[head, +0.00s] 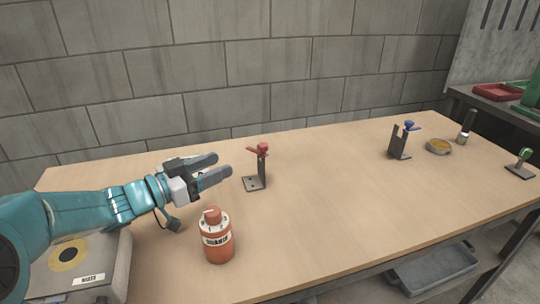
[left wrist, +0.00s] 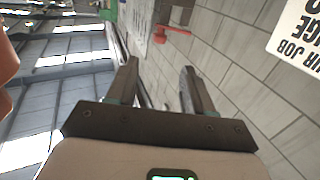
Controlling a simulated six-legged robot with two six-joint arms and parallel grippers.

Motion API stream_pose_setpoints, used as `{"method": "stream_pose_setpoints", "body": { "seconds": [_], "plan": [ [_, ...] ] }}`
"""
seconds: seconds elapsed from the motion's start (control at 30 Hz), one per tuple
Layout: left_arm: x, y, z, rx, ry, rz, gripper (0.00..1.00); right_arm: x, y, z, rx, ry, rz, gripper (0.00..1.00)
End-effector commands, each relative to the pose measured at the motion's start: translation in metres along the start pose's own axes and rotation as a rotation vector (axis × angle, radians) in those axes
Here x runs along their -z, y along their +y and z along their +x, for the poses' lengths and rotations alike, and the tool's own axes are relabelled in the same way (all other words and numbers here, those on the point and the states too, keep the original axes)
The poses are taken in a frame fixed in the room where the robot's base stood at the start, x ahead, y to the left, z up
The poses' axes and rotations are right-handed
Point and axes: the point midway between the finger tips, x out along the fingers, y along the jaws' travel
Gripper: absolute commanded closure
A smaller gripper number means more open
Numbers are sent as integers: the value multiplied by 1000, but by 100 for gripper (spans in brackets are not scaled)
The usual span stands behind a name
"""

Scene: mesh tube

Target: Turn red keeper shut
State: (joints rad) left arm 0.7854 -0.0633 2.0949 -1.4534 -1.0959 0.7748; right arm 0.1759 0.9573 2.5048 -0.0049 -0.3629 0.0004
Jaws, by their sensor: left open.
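The red keeper (head: 262,149) is a small red lever on top of an upright dark bracket (head: 255,183) on the table, with its arm pointing left in the head view. My left gripper (head: 223,165) is open and empty, just left of the bracket, its fingers pointing toward the keeper and apart from it. In the left wrist view the red keeper (left wrist: 174,31) shows beyond the open fingers of my left gripper (left wrist: 160,68). My right gripper is not in view.
A red-orange labelled canister (head: 217,243) stands in front of my left gripper. A blue keeper (head: 409,126) on a similar bracket, a round dish (head: 439,146) and a green-topped part (head: 522,160) are to the right. The table (head: 330,210) is clear in the middle.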

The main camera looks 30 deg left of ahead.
Motion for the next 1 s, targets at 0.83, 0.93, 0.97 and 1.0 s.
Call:
{"method": "stream_pose_setpoints", "body": {
  "seconds": [0.83, 0.93, 0.97, 1.0],
  "plan": [
    [1, 1, 155, -3, 0, -1, 48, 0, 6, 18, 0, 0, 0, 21],
    [1, 1, 157, -3, -1, -1, 48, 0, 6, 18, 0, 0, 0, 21],
    [1, 1, 157, -3, -1, -1, 48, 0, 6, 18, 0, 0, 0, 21],
    [1, 1, 157, -3, -1, -1, 48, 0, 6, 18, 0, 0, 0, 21]
  ]
}}
